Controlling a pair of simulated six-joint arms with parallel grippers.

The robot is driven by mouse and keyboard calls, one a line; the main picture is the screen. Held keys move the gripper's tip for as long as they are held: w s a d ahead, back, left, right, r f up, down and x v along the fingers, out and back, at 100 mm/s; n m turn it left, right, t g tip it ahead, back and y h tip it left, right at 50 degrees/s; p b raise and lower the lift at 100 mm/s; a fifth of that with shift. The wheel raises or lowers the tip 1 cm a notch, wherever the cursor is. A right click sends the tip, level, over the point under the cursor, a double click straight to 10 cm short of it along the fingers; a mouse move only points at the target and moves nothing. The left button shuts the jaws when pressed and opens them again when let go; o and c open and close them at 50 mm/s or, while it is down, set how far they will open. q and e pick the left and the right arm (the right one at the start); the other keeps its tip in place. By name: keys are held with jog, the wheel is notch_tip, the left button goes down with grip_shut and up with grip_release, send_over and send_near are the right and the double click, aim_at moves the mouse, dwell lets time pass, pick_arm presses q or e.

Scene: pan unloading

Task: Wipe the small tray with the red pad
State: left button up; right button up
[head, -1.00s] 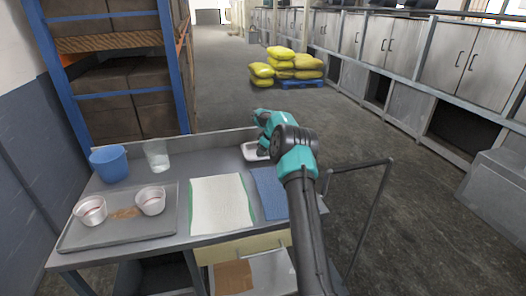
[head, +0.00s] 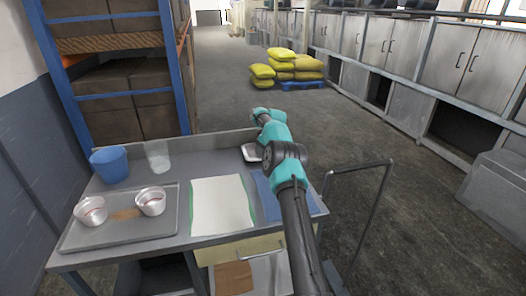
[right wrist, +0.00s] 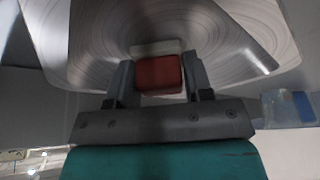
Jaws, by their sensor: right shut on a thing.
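The small tray (head: 250,153) sits at the back right of the table, partly hidden by my right arm. In the right wrist view it is a shiny metal tray (right wrist: 85,50) with a raised rim and swirl marks. My right gripper (right wrist: 158,76) is shut on the red pad (right wrist: 160,74), which lies between its two fingers over the tray's floor. I cannot tell for certain whether the pad touches the floor. In the head view my right arm hides the fingers and pad. My left gripper is not in view.
A large grey tray (head: 75,240) at the front left holds two cups (head: 90,211) and a brown stain. A blue bucket (head: 109,164) and a clear glass (head: 158,157) stand behind it. A white, green-edged cloth (head: 220,205) and a blue cloth (head: 270,200) lie nearer the middle.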

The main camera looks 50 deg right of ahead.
jog(key=shift+w+f, duration=0.1)
jog(key=shift+w, duration=0.05)
jog(key=shift+d+r, duration=0.1)
jog(key=shift+r, duration=3)
jog(key=shift+r, duration=0.1)
